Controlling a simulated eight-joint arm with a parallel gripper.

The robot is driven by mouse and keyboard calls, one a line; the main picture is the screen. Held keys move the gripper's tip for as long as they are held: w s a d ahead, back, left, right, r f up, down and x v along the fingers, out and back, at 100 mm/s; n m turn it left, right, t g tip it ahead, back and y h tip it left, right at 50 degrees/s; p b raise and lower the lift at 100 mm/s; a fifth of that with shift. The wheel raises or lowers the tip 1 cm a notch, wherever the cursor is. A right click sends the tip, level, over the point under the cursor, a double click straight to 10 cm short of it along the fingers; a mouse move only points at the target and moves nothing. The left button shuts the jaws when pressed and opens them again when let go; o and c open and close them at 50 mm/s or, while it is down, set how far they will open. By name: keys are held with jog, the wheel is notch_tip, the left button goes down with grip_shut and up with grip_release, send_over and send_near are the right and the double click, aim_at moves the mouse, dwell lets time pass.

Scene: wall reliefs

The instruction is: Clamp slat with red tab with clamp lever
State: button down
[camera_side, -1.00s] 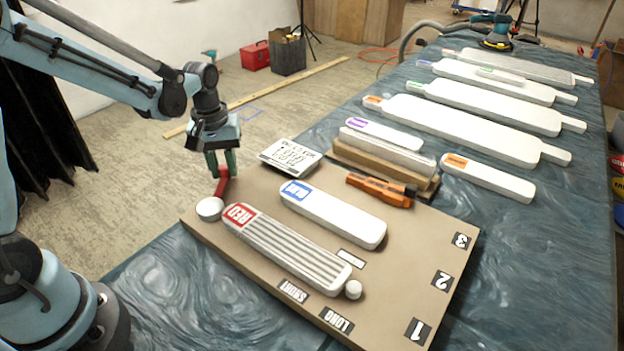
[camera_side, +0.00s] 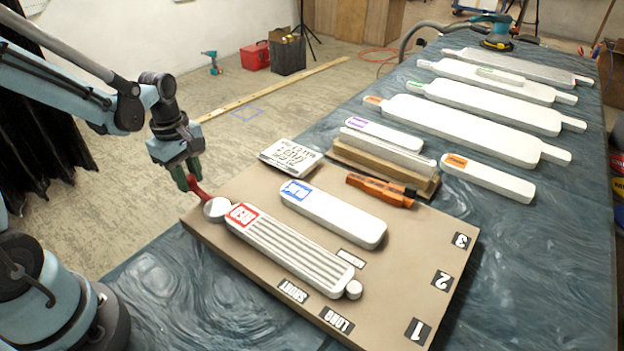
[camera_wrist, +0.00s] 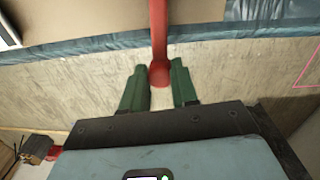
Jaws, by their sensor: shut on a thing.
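The white slat with the red tab (camera_side: 290,248) lies on the brown board, its long face ribbed. Its red-tab end is against the round white clamp disc (camera_side: 216,209), and a small white round stop (camera_side: 354,289) sits at its other end. The red clamp lever (camera_side: 198,190) sticks out from the disc past the board's left edge. My gripper (camera_side: 187,185) is shut on the lever's end. In the wrist view the lever (camera_wrist: 159,40) runs between the green fingers of my gripper (camera_wrist: 159,88).
A white slat with a blue tab (camera_side: 335,213) lies beside the red-tab slat. An orange-and-black tool (camera_side: 380,190) and a printed card (camera_side: 291,155) lie at the board's back. Several more slats (camera_side: 460,130) lie along the table.

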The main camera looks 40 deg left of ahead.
jog(key=shift+s+n, duration=0.7)
jog(key=shift+n, duration=0.2)
jog(key=c, duration=0.9)
grip_release()
jog(key=shift+o, duration=0.2)
jog(key=shift+r, duration=0.1)
notch_tip(320, 180, up, 12)
jog(key=shift+s, duration=0.25)
jog(key=shift+d, duration=0.1)
jog(key=d+f+m+t, duration=0.2)
jog(key=d+m+t, duration=0.4)
jog(key=m, duration=1.4)
jog(key=d, duration=0.4)
jog(key=shift+s+m+t, duration=0.2)
jog(key=shift+m+t, duration=0.1)
jog(key=shift+t, duration=0.1)
